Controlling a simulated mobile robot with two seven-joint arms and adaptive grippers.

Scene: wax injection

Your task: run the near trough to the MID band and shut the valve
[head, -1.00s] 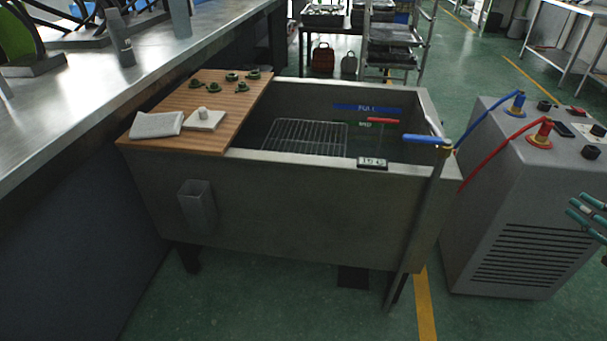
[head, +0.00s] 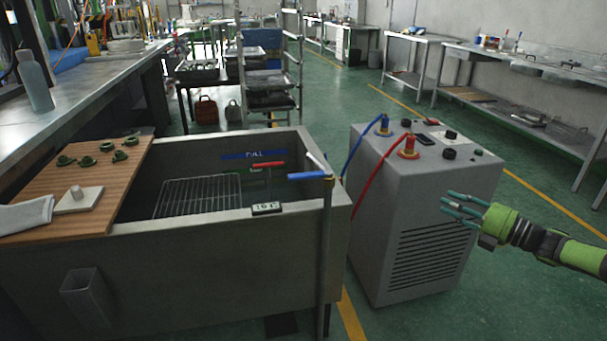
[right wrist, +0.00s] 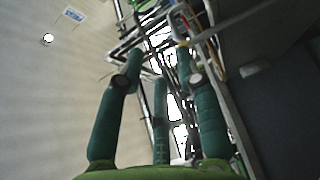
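The near trough (head: 200,231) is a grey steel tank at lower left in the head view, with a wire rack (head: 197,198) inside. A blue FULL band (head: 240,156) marks its inner wall. A blue valve lever (head: 305,176) tops the standpipe (head: 326,240) at the near right corner. I cannot tell the water level. My right gripper (head: 453,209) is open and empty, right of the trough and apart from the valve; its spread fingers show in the right wrist view (right wrist: 160,75).
A wooden board (head: 95,200) with green pieces and a white block covers the trough's left end. A small display (head: 266,208) sits on the near rim. Open floor lies right.

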